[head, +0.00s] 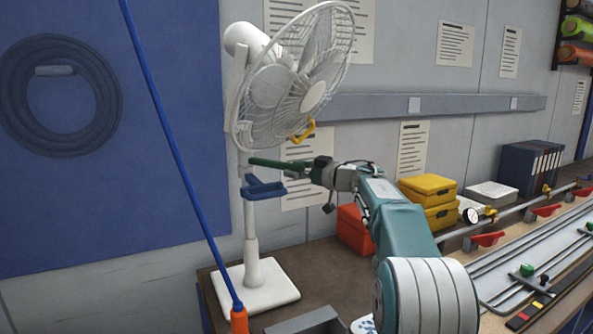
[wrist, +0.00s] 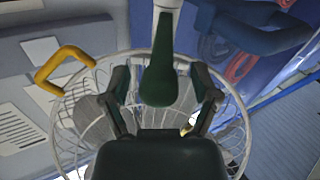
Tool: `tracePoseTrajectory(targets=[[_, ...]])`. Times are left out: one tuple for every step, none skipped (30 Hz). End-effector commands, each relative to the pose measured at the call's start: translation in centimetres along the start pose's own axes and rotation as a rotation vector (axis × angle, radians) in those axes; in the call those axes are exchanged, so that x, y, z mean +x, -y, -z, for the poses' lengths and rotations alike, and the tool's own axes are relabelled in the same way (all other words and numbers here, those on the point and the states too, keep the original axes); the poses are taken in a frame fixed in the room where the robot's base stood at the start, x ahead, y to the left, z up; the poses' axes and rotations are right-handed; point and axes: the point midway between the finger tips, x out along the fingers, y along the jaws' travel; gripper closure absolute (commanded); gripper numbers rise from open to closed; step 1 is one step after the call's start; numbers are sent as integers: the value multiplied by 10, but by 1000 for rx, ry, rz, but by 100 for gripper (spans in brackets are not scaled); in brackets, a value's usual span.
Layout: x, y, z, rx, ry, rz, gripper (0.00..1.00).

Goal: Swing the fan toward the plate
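The white fan (head: 300,85) stands upright on a pole with a square white base (head: 256,287). Its round wire cage is tilted and faces right. A yellow handle (head: 304,131) is on the cage rim; it also shows in the wrist view (wrist: 62,68). A dark green handle (head: 270,162) sticks out from the pole, above a blue handle (head: 264,188). My gripper (wrist: 162,85) is open, its fingers on either side of the green handle (wrist: 158,75), with visible gaps. A white and blue patterned thing (head: 363,325), perhaps the plate, is mostly hidden by my arm.
A blue rod with an orange end (head: 239,319) slants in front of the fan base. A grey tray (head: 306,324) is at the bottom edge. A red box (head: 353,230) and yellow boxes (head: 430,192) stand right, beside my arm. The wall is behind the fan.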

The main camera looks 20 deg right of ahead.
Motion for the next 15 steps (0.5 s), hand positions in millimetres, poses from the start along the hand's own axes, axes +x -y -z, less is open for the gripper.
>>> tracePoseTrajectory(targets=[[0, 0, 0, 0, 0, 0, 21], [0, 0, 0, 0, 0, 0, 21], [0, 0, 0, 0, 0, 0, 21], [0, 0, 0, 0, 0, 0, 21], [0, 0, 0, 0, 0, 0, 21], [0, 0, 0, 0, 0, 0, 21], [-1, 0, 0, 0, 0, -1, 21], [-2, 0, 0, 0, 0, -1, 21], [-4, 0, 0, 0, 0, -1, 21], [-7, 0, 1, 0, 0, -2, 21], [-11, -1, 1, 0, 0, -3, 21], [-17, -1, 1, 0, 0, -4, 21], [-23, -1, 0, 0, 0, -4, 21], [-28, -1, 1, -1, 0, -4, 21], [-37, -1, 0, 0, 1, -5, 21]])
